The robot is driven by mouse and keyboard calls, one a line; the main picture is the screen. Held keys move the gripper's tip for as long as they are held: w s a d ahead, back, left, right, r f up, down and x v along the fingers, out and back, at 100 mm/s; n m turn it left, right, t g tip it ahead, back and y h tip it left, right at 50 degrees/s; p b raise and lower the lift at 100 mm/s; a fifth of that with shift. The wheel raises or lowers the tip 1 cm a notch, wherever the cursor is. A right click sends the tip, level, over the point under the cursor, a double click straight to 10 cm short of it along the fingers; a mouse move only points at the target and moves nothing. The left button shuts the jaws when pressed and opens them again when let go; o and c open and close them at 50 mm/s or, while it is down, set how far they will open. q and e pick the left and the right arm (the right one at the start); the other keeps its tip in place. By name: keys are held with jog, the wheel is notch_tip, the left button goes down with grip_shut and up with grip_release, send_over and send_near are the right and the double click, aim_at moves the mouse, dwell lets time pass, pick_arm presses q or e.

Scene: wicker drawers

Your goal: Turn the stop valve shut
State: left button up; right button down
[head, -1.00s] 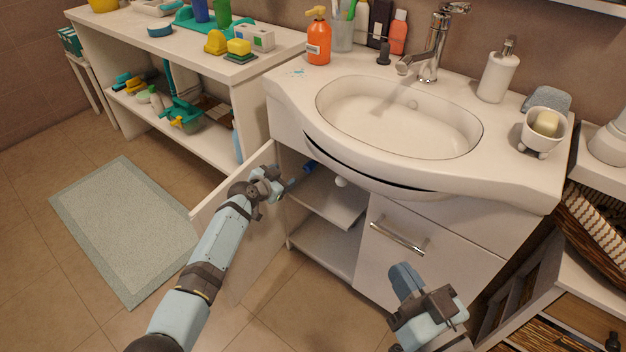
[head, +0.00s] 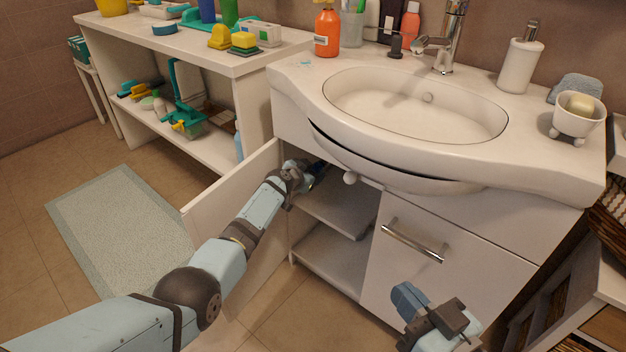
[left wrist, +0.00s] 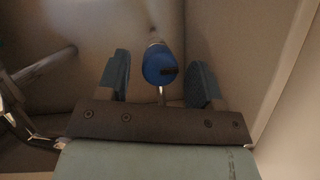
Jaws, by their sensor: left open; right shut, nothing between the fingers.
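The stop valve's blue round handle (left wrist: 158,66) shows in the left wrist view, with a dark slot or mark on its face and a metal stem below it. My left gripper (left wrist: 160,78) is open, with one finger on each side of the blue handle and a visible gap to each finger. In the head view my left gripper (head: 312,172) reaches into the open cabinet under the sink, and its hand hides most of the valve. My right gripper (head: 408,300) is shut and empty, in front of the cabinet drawers.
The open cabinet door (head: 235,215) stands just left of my left arm. Inside are shelves (head: 335,212), with the sink basin (head: 415,105) above. A drawer front with a metal handle (head: 412,242) is to the right. A grey pipe (left wrist: 45,62) shows left in the wrist view.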

pick_arm(q)
jog(key=shift+w+d+f+b, duration=0.2)
jog(key=shift+w+d+b, duration=0.1)
jog(key=shift+w, duration=0.15)
pick_arm(e)
jog(key=shift+w+d+f+n, duration=0.1)
jog(key=shift+w+f+n, duration=0.15)
jog(key=shift+n, duration=0.05)
pick_arm(q)
jog(key=shift+c, duration=0.3)
jog(key=c, duration=0.9)
jog(key=shift+o, duration=0.2)
